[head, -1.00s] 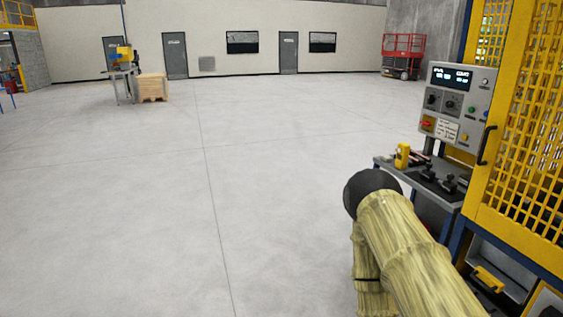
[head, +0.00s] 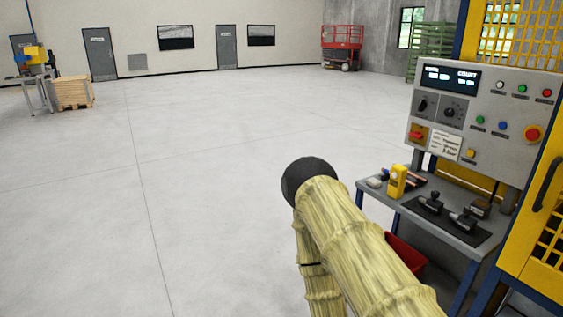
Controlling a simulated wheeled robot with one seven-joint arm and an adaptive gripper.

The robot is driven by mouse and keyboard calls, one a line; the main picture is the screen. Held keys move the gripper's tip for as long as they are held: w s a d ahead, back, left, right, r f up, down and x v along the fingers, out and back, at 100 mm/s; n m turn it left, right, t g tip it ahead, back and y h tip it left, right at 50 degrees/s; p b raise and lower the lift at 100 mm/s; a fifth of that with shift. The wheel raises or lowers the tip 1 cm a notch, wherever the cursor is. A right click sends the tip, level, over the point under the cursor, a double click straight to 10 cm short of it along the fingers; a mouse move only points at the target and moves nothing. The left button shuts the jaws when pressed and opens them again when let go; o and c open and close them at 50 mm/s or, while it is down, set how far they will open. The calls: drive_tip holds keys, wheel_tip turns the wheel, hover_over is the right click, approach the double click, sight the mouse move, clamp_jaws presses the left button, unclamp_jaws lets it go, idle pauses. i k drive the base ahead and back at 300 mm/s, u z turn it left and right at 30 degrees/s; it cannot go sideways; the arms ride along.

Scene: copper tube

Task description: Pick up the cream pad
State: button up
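A small pale item (head: 375,182) lies at the left end of the grey side table (head: 408,210), beside a yellow device (head: 397,182). It may be the cream pad, but it is too small to be sure. My sleeved arm with its black rounded joint is in the lower middle of the head view, in front of and left of the table. My gripper is not in view.
Black stamp-like tools (head: 432,203) sit on a dark mat at the table's right. A grey control panel (head: 485,110) and yellow machine guard (head: 543,225) stand beside it. A red bin (head: 407,258) is below. Open floor (head: 120,200) lies left.

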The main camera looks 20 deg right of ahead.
sight(375, 183)
drive_tip(key=i, duration=2.9)
drive_tip(key=z, duration=1.45)
